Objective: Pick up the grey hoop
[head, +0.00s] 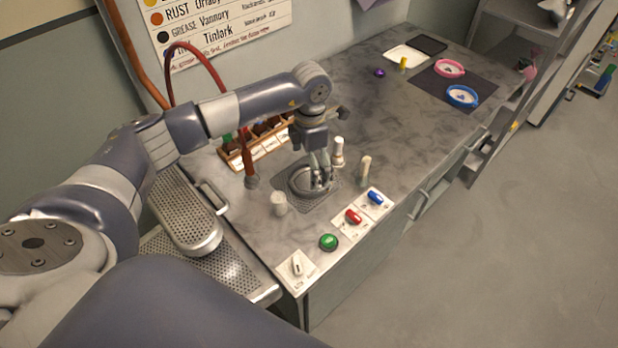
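The grey hoop (296,188) lies on a dark grey perforated mat (322,204) on the workbench. My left gripper (322,184) points down at the hoop's right side, with its fingertips at the rim. The fingers and wrist hide part of the hoop. I cannot tell whether the fingers are closed on the rim or only around it. My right gripper is not in view.
Pale cylinders stand left (278,203) and right (364,168) of the mat, with another bottle (338,152) behind. Red (353,216), blue (375,198) and green (328,242) controls line the front edge. Pink (449,68) and blue (462,96) hoops lie far right.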

